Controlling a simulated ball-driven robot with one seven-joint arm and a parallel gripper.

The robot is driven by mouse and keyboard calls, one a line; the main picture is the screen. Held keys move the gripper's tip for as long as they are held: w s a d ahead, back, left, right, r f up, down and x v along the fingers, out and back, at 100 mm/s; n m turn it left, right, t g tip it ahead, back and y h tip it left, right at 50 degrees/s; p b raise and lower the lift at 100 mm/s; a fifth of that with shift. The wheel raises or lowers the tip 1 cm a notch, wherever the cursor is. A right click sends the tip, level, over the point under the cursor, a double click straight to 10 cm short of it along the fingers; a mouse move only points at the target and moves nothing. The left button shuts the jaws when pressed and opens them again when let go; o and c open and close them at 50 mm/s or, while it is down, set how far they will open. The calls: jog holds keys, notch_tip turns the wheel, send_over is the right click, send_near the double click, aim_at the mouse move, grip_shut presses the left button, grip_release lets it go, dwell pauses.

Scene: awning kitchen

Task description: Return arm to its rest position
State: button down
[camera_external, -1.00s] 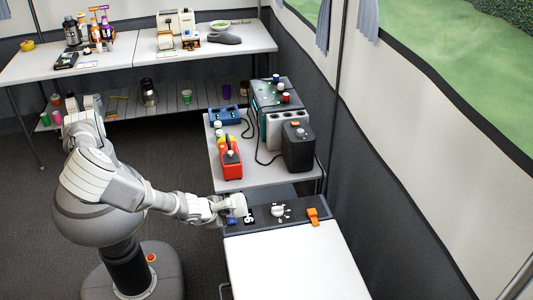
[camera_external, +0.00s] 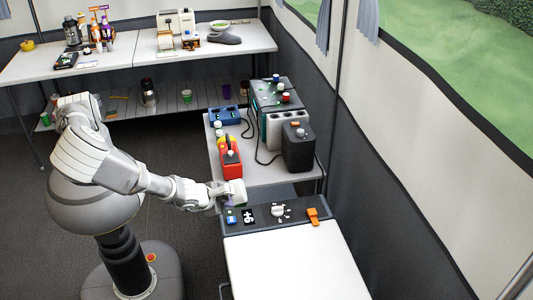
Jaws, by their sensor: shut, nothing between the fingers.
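My gripper (camera_external: 236,193) is at the end of my white arm, over the left back edge of the dark control panel (camera_external: 289,213). It is shut and empty, with its fingers small in the view. A blue switch (camera_external: 231,217) shows just below the gripper on the panel, with a gap between them. A white "+6" label (camera_external: 249,216), a white knob (camera_external: 277,210) and an orange lever (camera_external: 314,216) sit further right on the panel.
A red device (camera_external: 231,164) stands close behind the gripper on a small white table. A black box (camera_external: 298,147) and several other devices stand further right. A long white table (camera_external: 112,63) with kitchen goods is at the back. Open floor lies left.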

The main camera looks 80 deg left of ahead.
jog(key=shift+r+p, duration=0.4)
jog(key=shift+r, duration=0.4)
